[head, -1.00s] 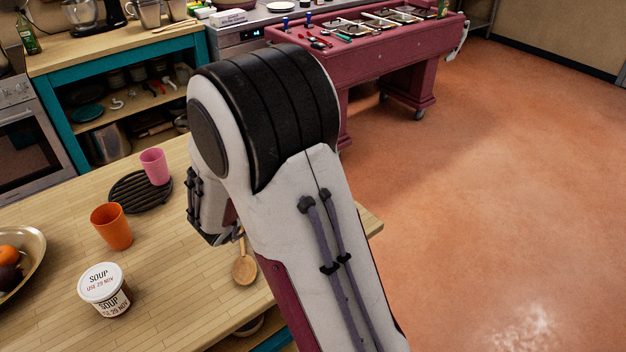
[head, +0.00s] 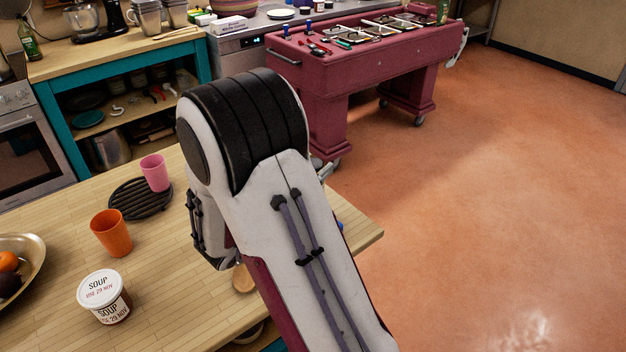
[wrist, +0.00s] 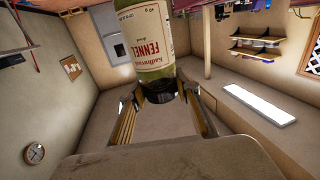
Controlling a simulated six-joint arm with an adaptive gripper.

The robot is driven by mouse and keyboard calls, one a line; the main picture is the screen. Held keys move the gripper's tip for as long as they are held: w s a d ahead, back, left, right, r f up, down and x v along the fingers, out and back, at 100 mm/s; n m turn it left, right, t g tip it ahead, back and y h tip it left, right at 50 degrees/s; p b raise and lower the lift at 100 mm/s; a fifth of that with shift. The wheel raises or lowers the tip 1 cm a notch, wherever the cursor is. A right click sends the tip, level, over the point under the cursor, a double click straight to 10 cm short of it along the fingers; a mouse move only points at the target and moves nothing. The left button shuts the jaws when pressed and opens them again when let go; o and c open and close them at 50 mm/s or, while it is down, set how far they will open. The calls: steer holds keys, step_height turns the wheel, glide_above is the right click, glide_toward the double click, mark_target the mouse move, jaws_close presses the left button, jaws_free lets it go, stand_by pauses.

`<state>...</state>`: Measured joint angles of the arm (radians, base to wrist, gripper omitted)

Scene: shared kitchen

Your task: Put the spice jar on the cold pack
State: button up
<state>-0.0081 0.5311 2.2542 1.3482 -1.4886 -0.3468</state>
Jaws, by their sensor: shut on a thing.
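The spice jar (wrist: 150,45) shows in the wrist view, with a green glass body, a dark cap and a pale label reading "FENNEL" that appears upside down. My gripper (wrist: 163,95) is shut on it at the dark cap end. In the head view my own arm hides the gripper fingers and the jar. I cannot make out the cold pack for sure. A small blue patch (head: 340,226) shows at the right edge of my arm over the table, but most of it is hidden and I cannot tell what it is.
On the wooden table (head: 180,285) stand a soup tub (head: 104,297), an orange cup (head: 111,233), a pink cup (head: 155,172) by a black trivet (head: 140,199), and a fruit bowl (head: 35,262). A wooden spoon (head: 243,279) is partly hidden by my arm.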

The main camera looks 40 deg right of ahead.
steer(key=shift+f, duration=1.65)
steer(key=shift+f, duration=0.15)
steer(key=o, duration=1.3)
steer(key=shift+c, duration=0.2)
steer(key=shift+a, duration=0.15)
steer(key=v, duration=1.1)
steer(key=shift+a, duration=0.35)
steer(key=shift+s, duration=0.1)
